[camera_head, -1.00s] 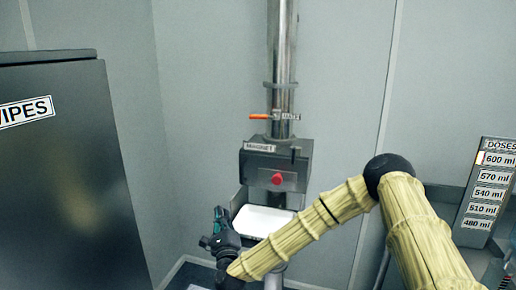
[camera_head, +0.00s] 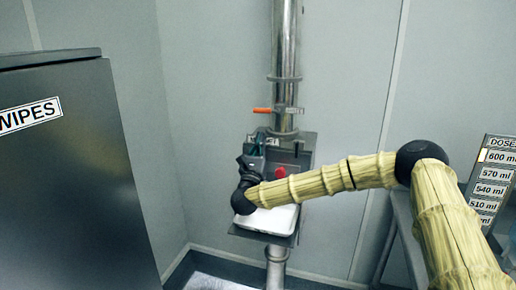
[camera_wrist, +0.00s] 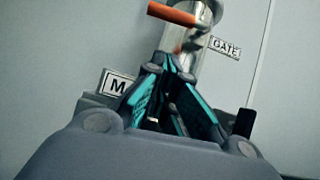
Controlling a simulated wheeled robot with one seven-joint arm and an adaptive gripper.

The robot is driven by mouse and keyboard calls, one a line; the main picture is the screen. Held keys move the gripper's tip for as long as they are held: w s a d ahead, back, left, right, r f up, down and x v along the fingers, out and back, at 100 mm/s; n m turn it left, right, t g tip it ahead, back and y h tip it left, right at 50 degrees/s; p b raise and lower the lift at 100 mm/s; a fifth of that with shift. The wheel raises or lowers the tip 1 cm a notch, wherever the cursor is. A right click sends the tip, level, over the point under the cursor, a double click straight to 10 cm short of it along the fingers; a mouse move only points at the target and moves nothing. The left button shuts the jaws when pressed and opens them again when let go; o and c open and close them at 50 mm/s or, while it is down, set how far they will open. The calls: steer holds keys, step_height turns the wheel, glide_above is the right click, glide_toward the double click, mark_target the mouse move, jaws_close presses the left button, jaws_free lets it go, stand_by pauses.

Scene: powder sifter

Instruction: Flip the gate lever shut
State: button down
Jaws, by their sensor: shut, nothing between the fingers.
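The gate lever has an orange handle (camera_head: 263,110) that sticks out level to the left of the steel pipe (camera_head: 285,50). In the wrist view the orange handle (camera_wrist: 172,14) is at the top, beyond my fingertips, and a GATE label (camera_wrist: 225,47) is to its right. My gripper (camera_head: 256,137) is raised in front of the magnet box, below the handle and apart from it. In the wrist view my gripper's fingers (camera_wrist: 172,65) meet at the tips with nothing held between them.
The dark magnet box (camera_head: 303,150) with a red knob (camera_head: 280,172) is under the pipe, partly hidden by my arm. A white tray (camera_head: 272,220) sits below it. A dark WIPES cabinet (camera_head: 70,170) stands left. A DOSES board (camera_head: 490,185) is at right.

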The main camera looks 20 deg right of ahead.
mark_target(262, 111)
steer(key=shift+w+d+r+p, duration=0.2)
steer(key=shift+w+r+p, duration=0.25)
steer(key=shift+r, duration=0.4)
steer(key=shift+w+d+r+p, duration=0.25)
steer(key=shift+w+r+p, duration=0.15)
steer(key=shift+r, duration=0.5)
steer(key=shift+w+d+r+p, duration=0.2)
steer(key=shift+w+r+p, duration=0.25)
steer(key=shift+r, duration=0.4)
steer(key=shift+a+r+b, duration=0.1)
steer(key=shift+b, duration=1)
steer(key=shift+w+r+b, duration=0.1)
steer(key=shift+r+b, duration=0.45)
steer(key=shift+r, duration=0.05)
steer(key=shift+r, duration=0.1)
